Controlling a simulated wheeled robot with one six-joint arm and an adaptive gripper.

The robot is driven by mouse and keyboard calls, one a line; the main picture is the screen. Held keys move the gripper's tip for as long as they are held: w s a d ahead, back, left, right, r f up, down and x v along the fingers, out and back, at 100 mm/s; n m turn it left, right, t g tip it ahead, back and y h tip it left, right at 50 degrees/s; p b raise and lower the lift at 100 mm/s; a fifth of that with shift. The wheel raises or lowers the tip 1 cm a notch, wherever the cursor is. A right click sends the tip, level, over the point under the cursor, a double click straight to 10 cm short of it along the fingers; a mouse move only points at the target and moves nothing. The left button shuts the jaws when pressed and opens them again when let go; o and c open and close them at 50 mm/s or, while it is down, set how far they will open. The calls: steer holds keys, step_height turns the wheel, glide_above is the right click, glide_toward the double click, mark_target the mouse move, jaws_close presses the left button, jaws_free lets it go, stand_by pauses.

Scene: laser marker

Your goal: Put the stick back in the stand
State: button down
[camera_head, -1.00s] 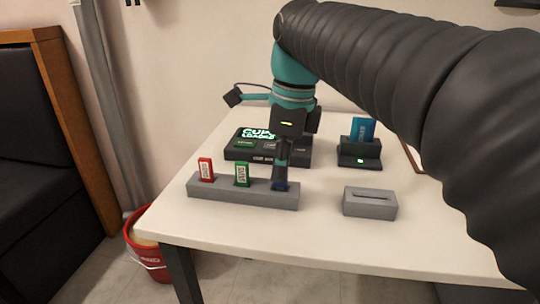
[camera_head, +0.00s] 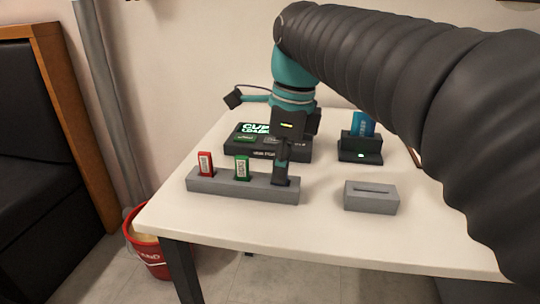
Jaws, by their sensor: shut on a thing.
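The stand is a long grey block (camera_head: 225,187) on the white table. A red stick (camera_head: 205,164) stands upright in its left slot and a green stick (camera_head: 242,168) in its middle slot. My gripper (camera_head: 281,182) points down at the right end of the stand, its fingertips at the stand's top. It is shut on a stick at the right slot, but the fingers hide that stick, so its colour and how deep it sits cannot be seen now.
Behind the stand is a black device (camera_head: 245,150) with a lit green screen. A black reader (camera_head: 361,149) holding a blue card (camera_head: 362,124) stands at the back right. A grey slotted block (camera_head: 371,197) sits at the front right. A red bucket (camera_head: 150,257) is on the floor.

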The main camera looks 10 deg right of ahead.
steer(key=c, duration=1.2)
jaws_free()
step_height(320, 180, up, 18)
steer(key=d+p, duration=0.1)
steer(key=p, duration=0.5)
steer(key=shift+s+d, duration=0.15)
steer(key=shift+s, duration=0.1)
